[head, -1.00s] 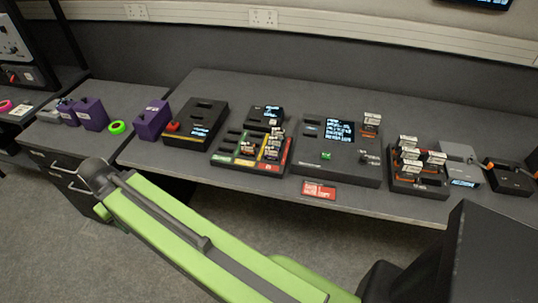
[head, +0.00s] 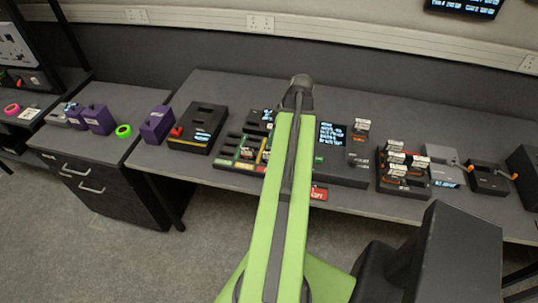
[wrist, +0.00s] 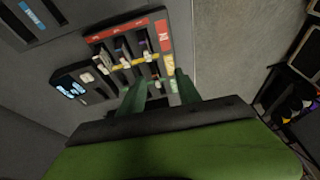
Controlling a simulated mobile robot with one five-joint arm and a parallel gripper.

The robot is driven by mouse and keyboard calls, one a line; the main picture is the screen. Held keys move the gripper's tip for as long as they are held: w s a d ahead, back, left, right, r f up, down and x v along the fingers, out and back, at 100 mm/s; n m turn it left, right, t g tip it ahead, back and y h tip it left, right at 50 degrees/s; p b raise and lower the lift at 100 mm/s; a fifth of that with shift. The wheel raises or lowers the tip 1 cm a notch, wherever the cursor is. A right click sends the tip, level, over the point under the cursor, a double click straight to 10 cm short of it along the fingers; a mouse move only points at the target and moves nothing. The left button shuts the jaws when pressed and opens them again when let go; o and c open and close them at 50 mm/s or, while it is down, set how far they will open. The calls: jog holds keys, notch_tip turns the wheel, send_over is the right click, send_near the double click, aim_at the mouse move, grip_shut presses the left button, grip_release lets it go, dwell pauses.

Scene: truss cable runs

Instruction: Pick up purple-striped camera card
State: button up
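The card tray (wrist: 99,38) with red, yellow and green edge strips holds several small pale-labelled cards (wrist: 123,52) in its slots in the wrist view. In the head view the same tray (head: 232,163) is partly hidden behind my arm, and my gripper is not visible there.
A black device with a screen (head: 332,134) stands right of my arm. A rack of upright cards (head: 404,186) is further right. A black box with a red piece (head: 203,122) and a purple box (head: 157,124) stand left. A red label (head: 319,194) lies at the desk's front edge.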

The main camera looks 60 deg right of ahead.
jog(key=s+d+r, duration=0.1)
jog(key=s+d, duration=0.2)
jog(key=s, duration=0.2)
jog(key=shift+t, duration=0.3)
jog(key=b+x, duration=1.1)
jog(key=x, duration=0.1)
jog(key=shift+w+d, duration=0.15)
jog(key=b+x, duration=0.5)
jog(key=shift+w+d+f, duration=0.15)
jog(key=shift+w+d, duration=0.1)
jog(key=shift+w, duration=0.1)
grip_shut()
